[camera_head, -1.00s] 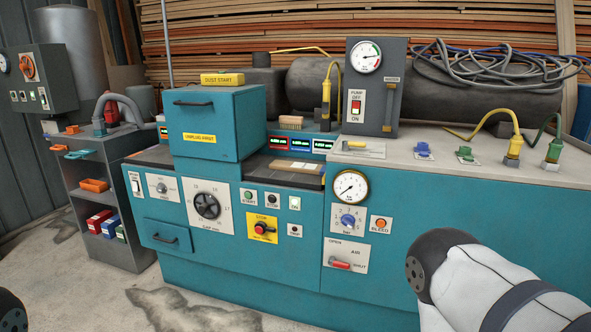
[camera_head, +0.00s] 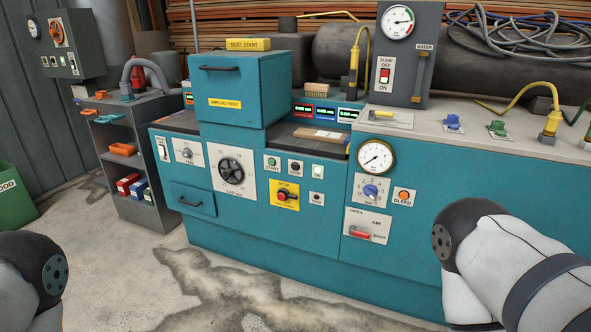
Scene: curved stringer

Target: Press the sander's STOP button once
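The sander is a teal machine (camera_head: 265,242) with a control panel on its front. The STOP button (camera_head: 295,166) is a small dark button on a white plate, just right of the green START button (camera_head: 272,162). Nothing touches it. Below them a red knob (camera_head: 283,196) sits on a yellow plate. Only a rounded dark and white part of each of my arms shows, at the lower left and lower right, apart from the panel. Neither of my grippers is in view.
A grey shelf unit (camera_head: 113,192) with small boxes stands left of the sander. A green bin (camera_head: 14,196) is at the far left. A pump switch panel (camera_head: 402,55) stands on the right bench. The stained concrete floor (camera_head: 215,290) in front is clear.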

